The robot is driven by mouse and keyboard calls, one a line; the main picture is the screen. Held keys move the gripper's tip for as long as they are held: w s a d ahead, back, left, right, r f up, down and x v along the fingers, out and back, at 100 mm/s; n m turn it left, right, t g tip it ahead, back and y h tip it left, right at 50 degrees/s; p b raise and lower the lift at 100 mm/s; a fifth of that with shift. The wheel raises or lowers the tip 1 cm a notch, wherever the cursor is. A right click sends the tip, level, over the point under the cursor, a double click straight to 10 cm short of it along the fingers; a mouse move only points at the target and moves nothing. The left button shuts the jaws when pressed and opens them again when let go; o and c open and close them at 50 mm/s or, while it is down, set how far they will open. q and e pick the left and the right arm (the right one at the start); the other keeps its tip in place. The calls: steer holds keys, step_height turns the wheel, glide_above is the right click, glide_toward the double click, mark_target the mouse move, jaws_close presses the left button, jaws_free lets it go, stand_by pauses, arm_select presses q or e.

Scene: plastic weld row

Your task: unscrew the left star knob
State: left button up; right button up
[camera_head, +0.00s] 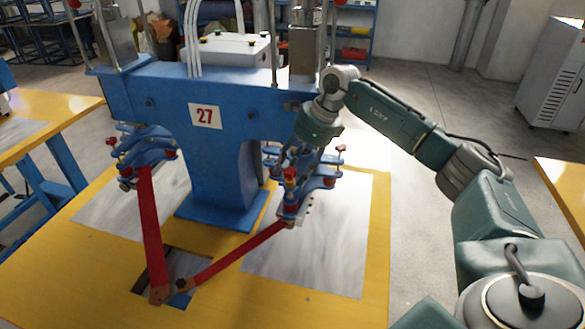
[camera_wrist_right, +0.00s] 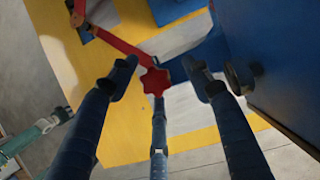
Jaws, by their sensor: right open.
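A red star knob (camera_wrist_right: 156,81) shows in the right wrist view, between and slightly beyond the fingertips of my right gripper (camera_wrist_right: 160,68). The fingers are spread, with visible gaps to the knob on both sides. In the head view my right gripper (camera_head: 290,165) points down at the right-hand clamp assembly of the blue machine (camera_head: 150,88). A red knob (camera_head: 290,174) shows there close to the fingers, partly hidden by them. Which knob the task calls left, I cannot tell for sure.
Two red arms (camera_head: 152,230) meet low on the yellow table (camera_head: 335,312). A second clamp assembly (camera_head: 146,150) hangs on the machine's left side. In the right wrist view a blue machine wall (camera_wrist_right: 285,60) stands close to the right finger. Other yellow tables (camera_head: 565,195) flank the work area.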

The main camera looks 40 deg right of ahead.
steer(key=m, duration=0.2)
steer(key=m+h, duration=0.1)
steer(key=shift+s+a+t, duration=0.1)
steer(key=shift+s+t, duration=0.15)
steer(key=shift+t, duration=0.05)
steer(key=m, duration=0.1)
steer(key=m+h, duration=0.1)
steer(key=m, duration=0.2)
steer(key=shift+w+a+f+m+t+h, duration=0.15)
steer(key=shift+a+m+t+h, duration=0.15)
steer(key=shift+h, duration=0.1)
steer(key=m+h, duration=0.1)
steer(key=m, duration=0.3)
steer(key=shift+a+m+h+b, duration=0.15)
steer(key=shift+m+h+b, duration=0.15)
steer(key=shift+m+h, duration=0.1)
steer(key=m+h, duration=0.1)
steer(key=m, duration=0.2)
steer(key=shift+m+g, duration=0.3)
steer(key=shift+g, duration=0.1)
steer(key=shift+s, duration=0.25)
